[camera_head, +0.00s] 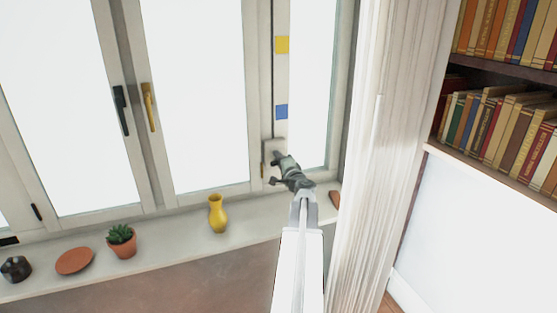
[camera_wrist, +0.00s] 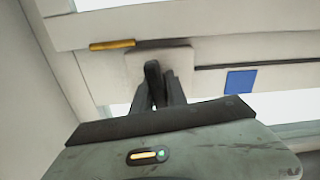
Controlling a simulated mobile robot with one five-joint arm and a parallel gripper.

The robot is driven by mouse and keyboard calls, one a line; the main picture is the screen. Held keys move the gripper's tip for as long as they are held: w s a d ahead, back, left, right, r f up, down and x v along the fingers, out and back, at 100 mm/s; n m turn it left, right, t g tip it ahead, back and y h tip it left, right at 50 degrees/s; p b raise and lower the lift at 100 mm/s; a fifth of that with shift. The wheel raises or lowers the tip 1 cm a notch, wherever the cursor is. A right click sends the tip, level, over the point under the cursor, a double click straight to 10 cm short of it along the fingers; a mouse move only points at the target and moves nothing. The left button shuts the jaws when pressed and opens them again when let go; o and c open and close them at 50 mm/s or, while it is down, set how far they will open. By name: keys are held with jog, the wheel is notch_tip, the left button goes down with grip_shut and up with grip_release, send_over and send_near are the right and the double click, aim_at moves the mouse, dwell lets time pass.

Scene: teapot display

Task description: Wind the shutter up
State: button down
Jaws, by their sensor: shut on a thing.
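A pale winder plate (camera_head: 270,146) is on the window post at the right, below a dark vertical strap or slot (camera_head: 273,80). The plate (camera_wrist: 184,62) and dark line (camera_wrist: 215,67) also show in the wrist view. My gripper (camera_head: 277,159) is at the plate, its fingers (camera_wrist: 158,98) shut on a dark upright piece (camera_wrist: 152,72). I cannot tell whether this piece is a crank handle or a strap end. The fingers and wrist hide part of the plate. No shutter panel is clearly visible over the bright panes.
Yellow (camera_head: 282,44) and blue (camera_head: 281,111) squares mark the post. The sill holds a yellow vase (camera_head: 218,214), a potted plant (camera_head: 122,241), a terracotta dish (camera_head: 74,261) and a dark pot (camera_head: 16,269). A white curtain (camera_head: 368,160) hangs close at the right, before bookshelves (camera_head: 490,66).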

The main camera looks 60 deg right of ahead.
jog(key=m, duration=0.5)
jog(key=shift+s+r+m, duration=0.1)
jog(key=shift+m, duration=0.2)
jog(key=m, duration=0.4)
jog(key=shift+d+m, duration=0.1)
jog(key=shift+m, duration=0.3)
dwell(0.7)
jog(key=c, duration=1.3)
grip_release()
jog(key=shift+c, duration=0.2)
jog(key=shift+s, duration=0.1)
jog(key=v, duration=0.7)
jog(key=shift+s+a, duration=0.2)
jog(key=shift+a, duration=0.1)
